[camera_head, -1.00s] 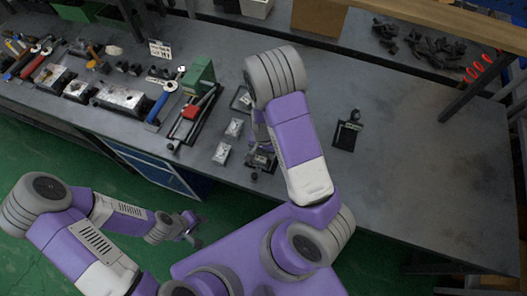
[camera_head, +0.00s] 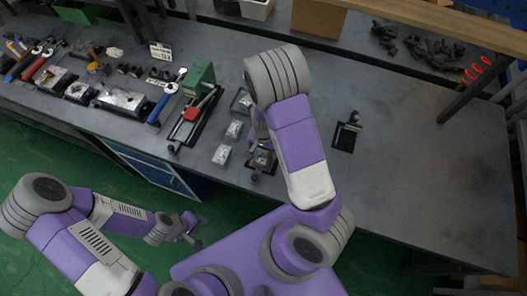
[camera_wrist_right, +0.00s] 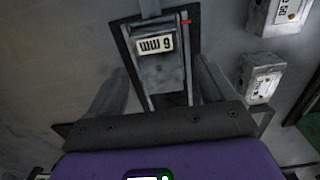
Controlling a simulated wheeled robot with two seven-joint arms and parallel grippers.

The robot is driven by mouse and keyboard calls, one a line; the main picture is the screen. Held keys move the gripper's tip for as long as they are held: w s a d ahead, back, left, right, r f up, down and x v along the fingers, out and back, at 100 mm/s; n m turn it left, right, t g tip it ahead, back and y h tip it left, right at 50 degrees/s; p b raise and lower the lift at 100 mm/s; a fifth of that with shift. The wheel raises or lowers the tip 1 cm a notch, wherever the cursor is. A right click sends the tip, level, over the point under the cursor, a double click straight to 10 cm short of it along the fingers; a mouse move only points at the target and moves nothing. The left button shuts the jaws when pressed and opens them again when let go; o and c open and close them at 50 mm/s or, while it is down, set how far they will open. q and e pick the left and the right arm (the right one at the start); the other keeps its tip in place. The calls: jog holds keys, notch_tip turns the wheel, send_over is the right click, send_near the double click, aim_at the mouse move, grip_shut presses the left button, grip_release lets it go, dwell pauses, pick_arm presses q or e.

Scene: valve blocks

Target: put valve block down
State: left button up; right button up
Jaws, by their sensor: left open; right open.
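In the right wrist view, a grey metal valve block (camera_wrist_right: 165,72) with a white label lies in a dark frame (camera_wrist_right: 125,42). My right gripper (camera_wrist_right: 158,82) is open, with one finger on either side of the block and visible gaps between. In the head view, this block and fixture (camera_head: 262,161) show at the bench's front edge, partly hidden by my right arm. Two loose silver valve blocks (camera_head: 234,130) (camera_head: 222,154) lie to its left on the bench. My left gripper (camera_head: 188,229) is open and empty, low over the green floor.
The grey bench (camera_head: 425,160) is clear on the right. A small black stand (camera_head: 347,132) stands right of my right arm. A green and red vise-like tool (camera_head: 198,82) and several hand tools stand on the left. A shelf (camera_head: 440,18) runs along the back.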

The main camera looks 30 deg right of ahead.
aim_at(263, 154)
notch_tip(263, 154, up, 9)
jog(key=p, duration=0.2)
jog(key=shift+r, duration=0.2)
dwell(0.4)
